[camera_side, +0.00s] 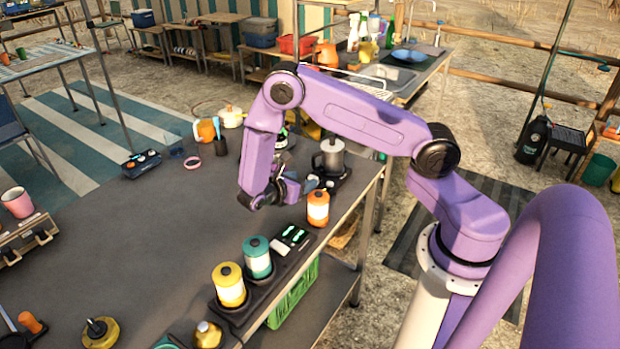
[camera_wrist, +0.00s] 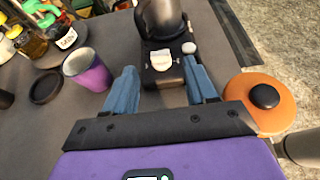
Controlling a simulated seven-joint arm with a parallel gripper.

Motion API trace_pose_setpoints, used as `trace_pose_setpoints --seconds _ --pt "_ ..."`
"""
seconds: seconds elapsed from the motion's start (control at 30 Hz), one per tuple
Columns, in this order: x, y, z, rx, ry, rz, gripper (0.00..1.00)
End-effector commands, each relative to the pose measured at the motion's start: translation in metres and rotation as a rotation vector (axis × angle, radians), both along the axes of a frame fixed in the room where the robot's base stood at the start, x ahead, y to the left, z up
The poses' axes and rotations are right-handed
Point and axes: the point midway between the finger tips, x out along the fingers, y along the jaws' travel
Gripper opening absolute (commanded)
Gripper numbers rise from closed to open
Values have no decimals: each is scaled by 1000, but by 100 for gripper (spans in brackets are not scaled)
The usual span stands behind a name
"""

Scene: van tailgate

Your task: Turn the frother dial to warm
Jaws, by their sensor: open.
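The frother is a grey metal jug (camera_side: 332,157) on a black base (camera_side: 345,177), near the table's right edge in the side view. In the wrist view the jug (camera_wrist: 160,17) is at the top and the base (camera_wrist: 163,76) runs down between my fingers. The dial's marks are too small to read. My gripper (camera_wrist: 163,88) is open, with one blue finger on each side of the base and nothing held. In the side view my gripper (camera_side: 302,187) is just left of the base; the dial cannot be made out there.
An orange canister with a black cap (camera_wrist: 262,97) stands close to my right finger in the wrist view. A purple cup (camera_wrist: 87,71) stands left of my left finger. Yellow (camera_side: 229,286) and teal (camera_side: 257,258) canisters stand nearer the camera. The table's left middle is clear.

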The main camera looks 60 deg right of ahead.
Motion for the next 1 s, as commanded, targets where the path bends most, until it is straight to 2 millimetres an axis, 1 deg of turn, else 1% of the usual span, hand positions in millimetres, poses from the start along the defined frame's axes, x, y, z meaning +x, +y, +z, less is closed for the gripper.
trace_pose_setpoints --seconds 0.03,0.1,0.3,0.5,0.73,0.77,0.8,0.87,0.9,0.93,1.0 --pt "0 -10 -4 0 1 -3 56" --pt "-1 -20 -8 0 2 -3 56" --pt "0 -41 -17 1 -1 -1 56" --pt "0 -49 -21 1 0 1 56" --pt "0 -49 -21 1 0 1 56" --pt "0 -49 -21 1 0 1 50" --pt "0 -49 -21 1 0 1 37" --pt "0 -49 -20 1 0 1 17" --pt "0 -49 -20 1 0 1 4" --pt "0 -49 -20 1 0 0 0" --pt "0 -49 -20 1 0 0 0"
